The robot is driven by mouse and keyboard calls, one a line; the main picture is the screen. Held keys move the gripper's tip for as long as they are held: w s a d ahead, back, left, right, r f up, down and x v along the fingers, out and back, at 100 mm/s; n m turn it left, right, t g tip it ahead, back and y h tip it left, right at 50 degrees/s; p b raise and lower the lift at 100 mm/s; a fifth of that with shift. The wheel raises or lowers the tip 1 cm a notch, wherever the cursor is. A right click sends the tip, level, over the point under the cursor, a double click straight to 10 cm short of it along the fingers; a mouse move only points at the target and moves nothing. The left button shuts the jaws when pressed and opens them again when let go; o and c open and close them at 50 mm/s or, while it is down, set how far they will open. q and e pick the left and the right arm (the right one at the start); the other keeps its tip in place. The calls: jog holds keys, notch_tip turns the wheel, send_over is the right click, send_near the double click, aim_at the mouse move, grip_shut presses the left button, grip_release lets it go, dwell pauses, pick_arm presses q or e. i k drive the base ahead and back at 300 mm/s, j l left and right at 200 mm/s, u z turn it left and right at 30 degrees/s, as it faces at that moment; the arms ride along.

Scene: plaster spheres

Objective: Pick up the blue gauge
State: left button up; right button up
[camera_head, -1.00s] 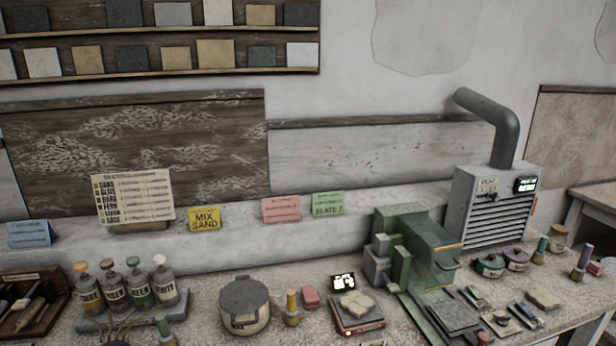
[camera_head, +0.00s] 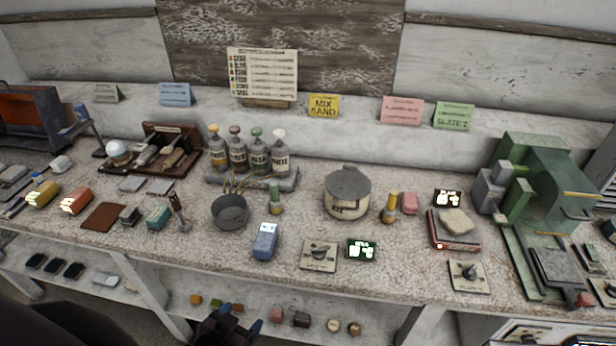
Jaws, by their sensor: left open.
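The blue gauge (camera_head: 264,244) is a small upright blue block with a pale display near its top. It stands near the front edge of the worktop, just left of the picture's middle. My left gripper (camera_head: 226,316) shows at the bottom edge as a dark shape with blue parts. It is open, below and slightly left of the gauge, and apart from it. My right gripper is out of view.
A dark bowl with brushes (camera_head: 230,212) stands behind and left of the gauge. A switch plate (camera_head: 319,255) and a small green display (camera_head: 361,250) lie to its right. A lidded pot (camera_head: 347,193) is farther back. A lower shelf (camera_head: 385,325) holds small blocks.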

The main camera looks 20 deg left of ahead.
aim_at(263, 248)
jog(key=j+u, duration=0.15)
jog(key=u, duration=0.8)
jog(key=k, duration=0.05)
